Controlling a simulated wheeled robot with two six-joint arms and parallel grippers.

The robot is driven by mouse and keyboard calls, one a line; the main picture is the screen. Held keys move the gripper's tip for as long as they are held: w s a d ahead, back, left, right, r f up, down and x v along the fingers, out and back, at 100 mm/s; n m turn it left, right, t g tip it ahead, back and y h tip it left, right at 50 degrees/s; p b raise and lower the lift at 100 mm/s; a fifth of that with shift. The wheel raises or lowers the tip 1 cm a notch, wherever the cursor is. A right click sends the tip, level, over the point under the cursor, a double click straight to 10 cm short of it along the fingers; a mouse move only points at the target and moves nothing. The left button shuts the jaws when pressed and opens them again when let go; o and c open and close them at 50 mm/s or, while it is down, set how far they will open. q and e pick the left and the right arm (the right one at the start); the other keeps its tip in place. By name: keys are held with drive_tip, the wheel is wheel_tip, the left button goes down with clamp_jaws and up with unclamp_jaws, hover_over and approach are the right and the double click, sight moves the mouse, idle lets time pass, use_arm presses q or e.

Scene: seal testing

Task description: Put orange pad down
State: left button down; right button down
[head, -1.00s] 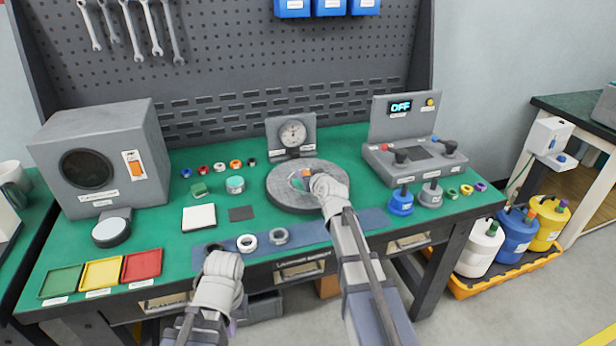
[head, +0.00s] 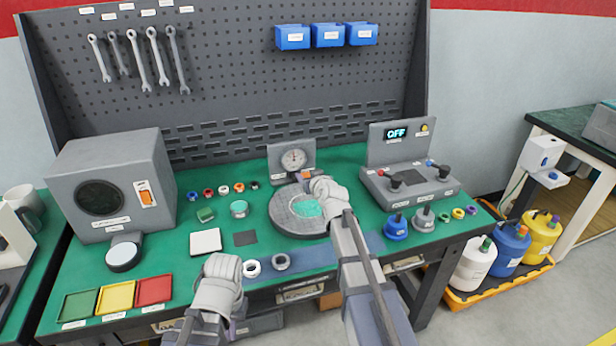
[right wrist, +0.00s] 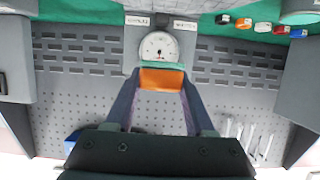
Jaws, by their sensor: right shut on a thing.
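The orange pad (right wrist: 162,79) is between the fingertips of my right gripper (right wrist: 160,90), which is shut on it. In the head view a small bit of the orange pad (head: 306,173) shows at the fingertips, just below the dial gauge (head: 293,159). The right gripper (head: 312,179) is over the back part of the round grey plate (head: 285,222), which has a teal patch (head: 307,208). Whether the pad touches anything below is unclear.
A control box (head: 408,184) with knobs stands right of the plate, with blue and grey weights before it. A white square (head: 205,241) and dark square (head: 245,238) lie left. Coloured trays (head: 115,297) sit front left. Small rings line the back.

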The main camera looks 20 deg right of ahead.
wheel_tip(320, 180, up, 8)
drive_tip(key=f+p, duration=0.1)
drive_tip(key=p, duration=0.6)
hover_over(308, 205)
drive_tip(key=shift+s+r, duration=0.1)
drive_tip(key=shift+r, duration=0.15)
drive_tip(key=shift+f, duration=0.15)
wheel_tip(308, 205, down, 16)
drive_tip(key=b, duration=1.6)
drive_tip(key=shift+f+b, duration=0.25)
drive_tip(key=shift+b, duration=0.1)
drive_tip(key=shift+f, duration=0.1)
drive_tip(key=shift+f, duration=0.15)
drive_tip(key=shift+c, duration=1.3)
unclamp_jaws()
drive_tip(key=shift+r, duration=0.2)
